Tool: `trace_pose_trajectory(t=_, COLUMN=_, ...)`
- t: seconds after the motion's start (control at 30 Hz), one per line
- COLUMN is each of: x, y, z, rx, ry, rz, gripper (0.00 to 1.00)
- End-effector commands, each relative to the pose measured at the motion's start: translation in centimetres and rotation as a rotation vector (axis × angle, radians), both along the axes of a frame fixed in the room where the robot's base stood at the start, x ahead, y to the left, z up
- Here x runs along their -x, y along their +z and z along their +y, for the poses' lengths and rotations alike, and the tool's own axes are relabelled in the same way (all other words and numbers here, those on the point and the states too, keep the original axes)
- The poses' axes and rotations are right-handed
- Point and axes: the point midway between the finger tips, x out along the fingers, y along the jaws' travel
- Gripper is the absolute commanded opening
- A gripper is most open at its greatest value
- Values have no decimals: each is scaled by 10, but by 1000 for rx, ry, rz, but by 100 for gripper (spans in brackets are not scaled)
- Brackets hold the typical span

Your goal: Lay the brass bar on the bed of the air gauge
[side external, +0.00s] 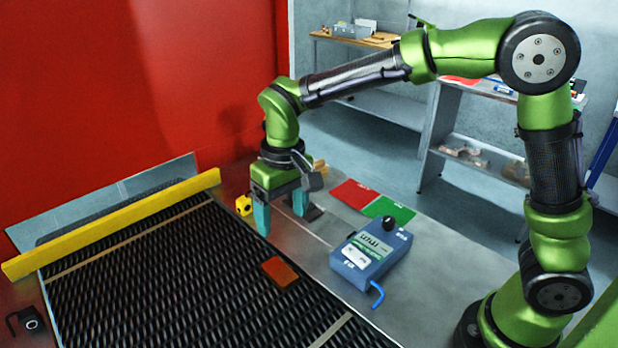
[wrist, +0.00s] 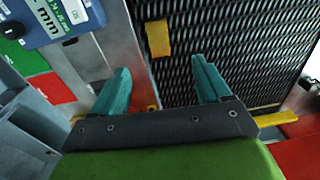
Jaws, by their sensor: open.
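A flat rectangular bar (side external: 280,272), orange-brown in the side view and yellow-brass in the wrist view (wrist: 158,38), lies on the dark mesh belt (side external: 190,280) near its right edge. The air gauge is a blue box (side external: 370,258) with a dark knob, a display marked "mm" and a blue hose. It stands on the grey bench right of the belt and shows partly at the wrist view's top left (wrist: 40,25). My gripper (side external: 281,220) is open and empty, teal fingers pointing down, beyond the bar along the belt edge. In the wrist view, the bar lies ahead of the fingertips (wrist: 161,68).
A red mat (side external: 354,193) and a green mat (side external: 390,209) lie on the bench behind the gauge. A small yellow block (side external: 243,205) is beside my gripper at the belt edge. A yellow rail (side external: 115,222) crosses the belt's far end. The belt around the bar is clear.

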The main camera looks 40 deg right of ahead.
Motion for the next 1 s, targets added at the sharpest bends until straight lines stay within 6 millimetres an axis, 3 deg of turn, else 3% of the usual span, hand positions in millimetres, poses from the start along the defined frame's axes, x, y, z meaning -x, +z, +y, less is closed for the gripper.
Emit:
trace_pose_trajectory(t=0.13, x=-21, y=-1, z=9, rx=39, ry=-7, rz=19, gripper=77)
trace_pose_trajectory(t=0.2, x=-23, y=7, z=9, rx=42, ry=-16, rz=14, gripper=77)
trace_pose_trajectory(t=0.27, x=-20, y=2, z=8, rx=47, ry=-21, rz=26, gripper=77)
trace_pose_trajectory(t=0.7, x=-19, y=-86, z=7, rx=46, ry=-24, rz=31, gripper=77)
trace_pose_trajectory(t=1.0, x=-20, y=-113, z=6, rx=44, ry=-24, rz=28, gripper=77)
